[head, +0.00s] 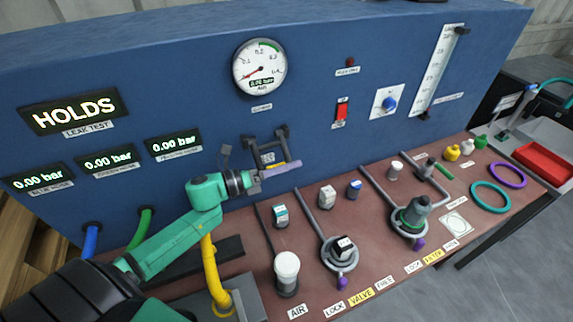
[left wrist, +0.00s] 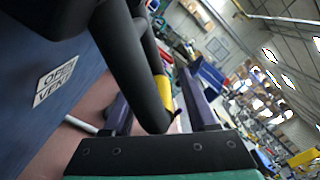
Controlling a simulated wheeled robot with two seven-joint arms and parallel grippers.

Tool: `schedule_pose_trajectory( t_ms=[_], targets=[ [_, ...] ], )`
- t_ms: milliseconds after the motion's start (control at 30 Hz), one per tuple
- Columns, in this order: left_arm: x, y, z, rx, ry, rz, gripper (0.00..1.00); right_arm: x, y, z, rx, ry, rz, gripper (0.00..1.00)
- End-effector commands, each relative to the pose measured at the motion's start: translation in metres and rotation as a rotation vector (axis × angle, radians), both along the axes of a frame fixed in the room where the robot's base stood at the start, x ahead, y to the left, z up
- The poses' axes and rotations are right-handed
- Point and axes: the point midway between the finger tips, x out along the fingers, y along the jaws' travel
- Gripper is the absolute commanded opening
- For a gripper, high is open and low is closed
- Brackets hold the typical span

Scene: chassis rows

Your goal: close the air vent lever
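The air vent lever (head: 285,143) is a dark frame of two bars on the blue panel, below the round gauge. A small label (head: 268,158) sits between its bars; in the left wrist view the label (left wrist: 55,82) reads "OPEN VENT". My left gripper (head: 281,170) is at the frame's lower end, one purple finger showing. In the left wrist view, the fingers of my left gripper (left wrist: 158,108) stand apart, with the lever's thick black bar (left wrist: 145,75) in front of and partly between them. I cannot tell whether they touch it. My right gripper is out of view.
The round gauge (head: 260,67) reads near zero. A red switch (head: 341,112) and a blue knob (head: 389,103) are on the panel to the right. Several caps and fittings stand on the red-brown bench (head: 310,250) below. A yellow hose (head: 212,270) rises under my left arm.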

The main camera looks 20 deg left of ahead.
Motion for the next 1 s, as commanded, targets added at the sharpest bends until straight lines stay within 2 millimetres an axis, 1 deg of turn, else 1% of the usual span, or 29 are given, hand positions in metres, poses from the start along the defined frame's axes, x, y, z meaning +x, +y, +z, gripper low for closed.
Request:
schedule_pose_trajectory(
  t_ms=[33, 67, 100, 133, 167, 1000],
  targets=[
    [-0.0001, 0.0000, 0.0001, 0.000, 0.000, 0.000, 0.43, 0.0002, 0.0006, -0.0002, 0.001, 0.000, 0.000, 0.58],
    [-0.0002, 0.0001, 0.0001, 0.000, 0.000, 0.000, 0.32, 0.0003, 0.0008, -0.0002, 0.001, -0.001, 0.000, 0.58],
    [-0.0002, 0.0001, 0.0001, 0.000, 0.000, 0.000, 0.16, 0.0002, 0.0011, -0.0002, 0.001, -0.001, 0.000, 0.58],
    [-0.0002, 0.0001, 0.0001, 0.000, 0.000, 0.000, 0.05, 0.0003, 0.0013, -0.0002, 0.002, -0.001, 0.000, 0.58],
    [-0.0002, 0.0002, 0.0001, 0.000, 0.000, 0.000, 0.00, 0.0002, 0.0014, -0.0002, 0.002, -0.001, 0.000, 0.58],
    [-0.0003, 0.0004, 0.0005, -0.001, -0.001, 0.000, 0.00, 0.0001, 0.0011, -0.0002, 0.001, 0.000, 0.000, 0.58]
  ],
)
